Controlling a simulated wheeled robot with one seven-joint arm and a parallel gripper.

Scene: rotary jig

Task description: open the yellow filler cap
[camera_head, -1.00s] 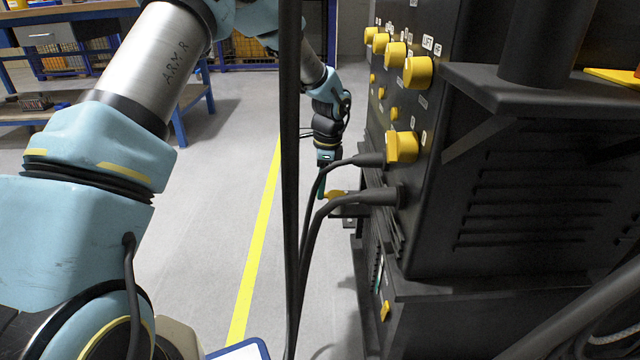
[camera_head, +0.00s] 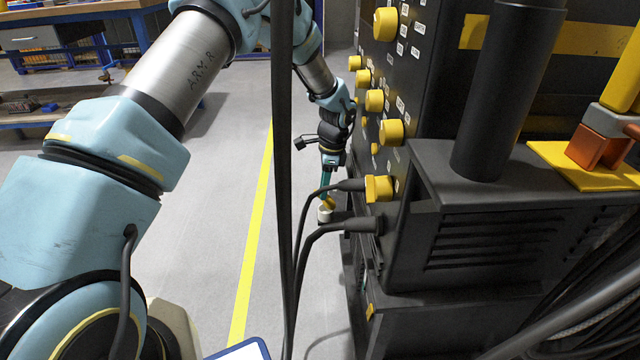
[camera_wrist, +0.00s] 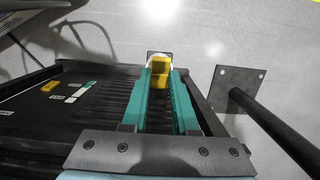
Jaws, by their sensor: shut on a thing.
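The yellow filler cap (camera_head: 328,203) sits low beside the dark machine's left side, on or just above a white neck (camera_head: 324,215). In the wrist view the cap (camera_wrist: 160,66) is between the teal fingertips, with a white rim around it. My gripper (camera_head: 326,195) comes down from above and is shut on the cap; it also shows in the wrist view (camera_wrist: 159,78). The fingers hide the cap's sides. I cannot tell whether the cap is seated on the neck or turned.
The black machine (camera_head: 440,235) stands close to the right, with several yellow knobs (camera_head: 391,132) on its panel. Thick black cables (camera_head: 340,228) plug in beside the cap. A dark post (camera_wrist: 265,120) on a plate stands to the right in the wrist view.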

